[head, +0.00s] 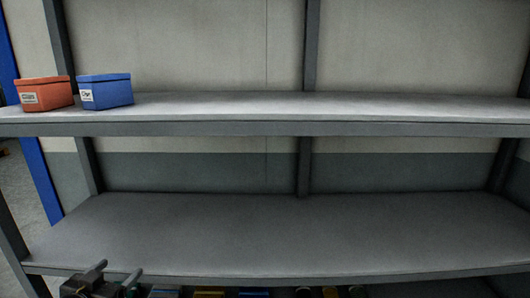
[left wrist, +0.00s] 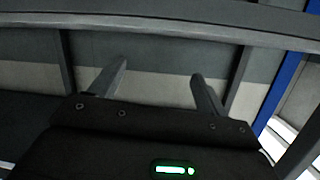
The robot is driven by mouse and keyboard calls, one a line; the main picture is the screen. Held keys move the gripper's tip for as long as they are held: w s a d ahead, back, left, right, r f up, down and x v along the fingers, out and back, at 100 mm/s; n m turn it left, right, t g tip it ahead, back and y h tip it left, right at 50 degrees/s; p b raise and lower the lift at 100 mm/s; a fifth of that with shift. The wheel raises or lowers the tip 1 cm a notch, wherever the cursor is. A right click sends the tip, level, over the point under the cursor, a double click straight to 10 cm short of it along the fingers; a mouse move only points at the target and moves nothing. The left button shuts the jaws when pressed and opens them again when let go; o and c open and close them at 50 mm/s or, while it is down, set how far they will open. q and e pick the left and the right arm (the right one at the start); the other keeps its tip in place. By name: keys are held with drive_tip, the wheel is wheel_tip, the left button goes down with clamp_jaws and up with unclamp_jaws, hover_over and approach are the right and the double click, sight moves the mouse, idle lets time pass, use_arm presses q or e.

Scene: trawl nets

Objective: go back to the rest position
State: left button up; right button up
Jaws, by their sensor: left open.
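My left gripper (head: 115,275) shows at the bottom left of the head view, in front of the front edge of the lower shelf (head: 300,230). Its two fingers stand apart and nothing is between them. In the left wrist view the same gripper (left wrist: 155,88) is open and empty, with a grey shelf beam (left wrist: 170,22) across the top of the picture. My right gripper does not show in either view.
An orange bin (head: 46,95) and a blue bin (head: 106,92) stand side by side at the left end of the upper shelf (head: 330,107). The rest of both shelf boards is bare. Several small coloured things show partly below the lower shelf's edge.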

use_arm(q)
drive_tip(key=s+d+f+g+y, duration=0.1)
drive_tip(key=s+d+f+g, duration=0.2)
drive_tip(key=s+f, duration=0.4)
drive_tip(key=s+d+f+g, duration=0.25)
drive_tip(key=s+f, duration=0.25)
drive_tip(key=f, duration=0.4)
drive_tip(key=s+d+f+g, duration=0.3)
drive_tip(key=s+f, duration=0.1)
drive_tip(key=s, duration=0.3)
drive_tip(key=s+d+f+g, duration=0.3)
drive_tip(key=s+f, duration=0.1)
drive_tip(key=s, duration=0.4)
wheel_tip(320, 180, down, 28)
drive_tip(key=s+g, duration=0.2)
drive_tip(key=s, duration=0.1)
drive_tip(key=s+a+f+b, duration=0.1)
drive_tip(key=s+a+f, duration=0.1)
drive_tip(key=s+f, duration=1.3)
drive_tip(key=shift+s+a+f+g, duration=0.2)
drive_tip(key=shift+a+g, duration=0.05)
drive_tip(key=shift+g, duration=0.1)
